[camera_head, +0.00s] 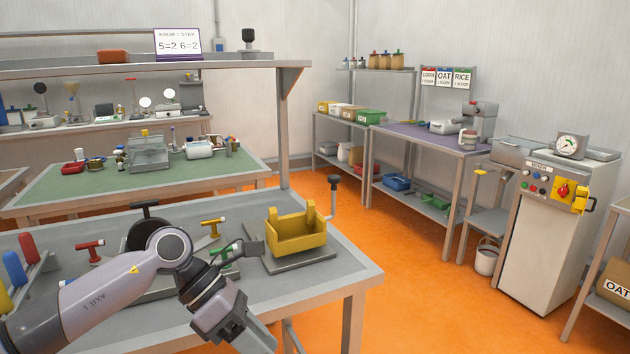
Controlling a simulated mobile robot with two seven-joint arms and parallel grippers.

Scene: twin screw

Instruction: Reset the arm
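My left arm comes in from the lower left and bends over the front grey bench. Its dark wrist and gripper (222,320) hang at the bench's front edge. The fingers cannot be made out, so I cannot tell whether they are open or shut, and no held object shows. My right gripper is not in view. A yellow open holder (296,235) sits on a grey plate to the right of the arm. A red T-handle (90,248), a yellow T-handle (212,226) and a green T-handle (222,252) stand around the arm, which partly hides the bench.
A black-knobbed lever (334,188) rises at the bench's back right. Red and blue upright pieces (29,247) stand at the left. A green-topped table (230,172) is behind. A white control cabinet (541,235) stands right. The orange floor (420,285) between is clear.

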